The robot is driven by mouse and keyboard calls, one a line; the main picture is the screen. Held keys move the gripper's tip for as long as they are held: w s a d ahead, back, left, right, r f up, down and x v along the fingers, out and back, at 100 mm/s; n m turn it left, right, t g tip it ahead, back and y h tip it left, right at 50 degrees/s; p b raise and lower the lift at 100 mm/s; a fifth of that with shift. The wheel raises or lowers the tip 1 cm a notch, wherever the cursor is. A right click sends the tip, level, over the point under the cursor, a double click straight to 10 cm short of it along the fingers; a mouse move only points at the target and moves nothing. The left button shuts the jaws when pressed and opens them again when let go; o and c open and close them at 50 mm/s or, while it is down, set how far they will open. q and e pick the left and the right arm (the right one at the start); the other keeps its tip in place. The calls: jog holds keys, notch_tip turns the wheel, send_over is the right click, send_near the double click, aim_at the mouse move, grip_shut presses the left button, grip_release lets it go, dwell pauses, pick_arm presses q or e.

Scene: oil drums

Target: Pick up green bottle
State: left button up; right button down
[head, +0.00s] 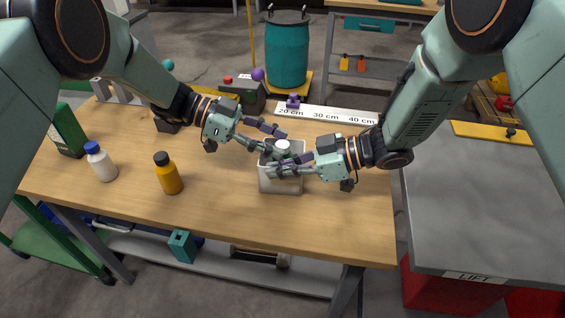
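I see no clear green bottle. A green upright block-shaped thing with a dark lower part (68,132) stands at the table's far left; I cannot tell if it is a bottle. My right gripper (283,166) reaches in from the right across the container's upper front. Its fingers overlap the container, so I cannot tell whether they grip it.
A white bottle with blue cap (100,164) and an orange bottle with black cap (168,175) stand on the wooden table (225,215) at left. A ruler strip (330,115), purple pieces (293,101) and a dark box (245,93) lie behind. The table's front right is clear.

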pick_arm(q)
grip_shut()
dwell(0.6)
notch_tip(320, 180, up, 10)
dwell(0.5)
pick_arm(e)
jog(key=c, duration=2)
grip_release()
jog(key=shift+c, duration=0.2)
jog(key=o, duration=0.6)
jog(key=shift+d, duration=0.1)
